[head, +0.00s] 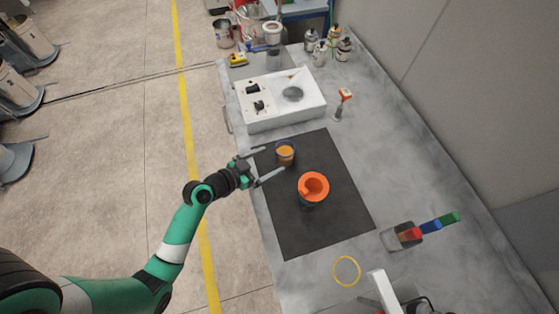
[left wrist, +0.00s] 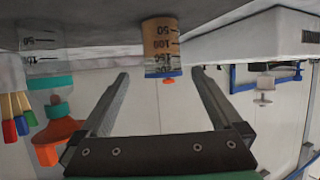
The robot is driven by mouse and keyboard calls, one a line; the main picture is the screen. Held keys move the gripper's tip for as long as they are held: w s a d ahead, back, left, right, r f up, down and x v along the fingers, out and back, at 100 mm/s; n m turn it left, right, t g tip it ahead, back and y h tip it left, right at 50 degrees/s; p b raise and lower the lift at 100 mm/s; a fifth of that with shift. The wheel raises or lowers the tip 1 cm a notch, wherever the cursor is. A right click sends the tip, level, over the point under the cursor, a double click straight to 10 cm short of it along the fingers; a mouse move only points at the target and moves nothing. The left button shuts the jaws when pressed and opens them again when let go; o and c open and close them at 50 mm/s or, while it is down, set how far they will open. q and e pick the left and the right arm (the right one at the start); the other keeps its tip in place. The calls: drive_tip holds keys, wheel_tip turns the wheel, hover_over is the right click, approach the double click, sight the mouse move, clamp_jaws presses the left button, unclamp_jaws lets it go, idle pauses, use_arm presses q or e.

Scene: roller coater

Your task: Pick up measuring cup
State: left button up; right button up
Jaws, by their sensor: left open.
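The measuring cup (head: 286,152), clear with a blue tint at its rim and orange-brown content, stands upright on the dark mat (head: 297,225). It also shows upside down in the left wrist view (left wrist: 161,45), with printed graduations, ahead of and between the fingertips. My left gripper (head: 271,161) is open and empty, just left of the cup, its fingers pointing towards it. Its two fingers also show in the left wrist view (left wrist: 160,72). I cannot tell whether the tips reach beside the cup. My right gripper is not in view.
A second vessel with an orange funnel-like top (head: 313,187) stands close by on the mat. A white device (head: 280,100) sits behind. A clear container with coloured handles (head: 405,238), a yellow ring (head: 346,271) and an orange-topped tool (head: 343,98) lie around. Several bottles stand at the back.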

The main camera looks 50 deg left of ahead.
sight(291, 150)
use_arm(q)
drive_tip(key=shift+s+a+f, duration=0.3)
drive_tip(key=shift+a+f, duration=0.05)
drive_tip(key=shift+f, duration=0.1)
drive_tip(key=shift+w+r, duration=0.1)
drive_tip(key=shift+r, duration=0.05)
drive_tip(key=x, duration=0.6)
drive_tip(key=shift+w+b, duration=0.25)
drive_tip(key=shift+b, duration=0.05)
drive_tip(key=x, duration=0.2)
drive_tip(key=b+x, duration=0.1)
drive_tip(key=x, duration=0.2)
drive_tip(key=shift+w+d, duration=0.1)
drive_tip(key=shift+d, duration=0.15)
drive_tip(key=c, duration=1.5)
drive_tip(key=shift+c, duration=0.2)
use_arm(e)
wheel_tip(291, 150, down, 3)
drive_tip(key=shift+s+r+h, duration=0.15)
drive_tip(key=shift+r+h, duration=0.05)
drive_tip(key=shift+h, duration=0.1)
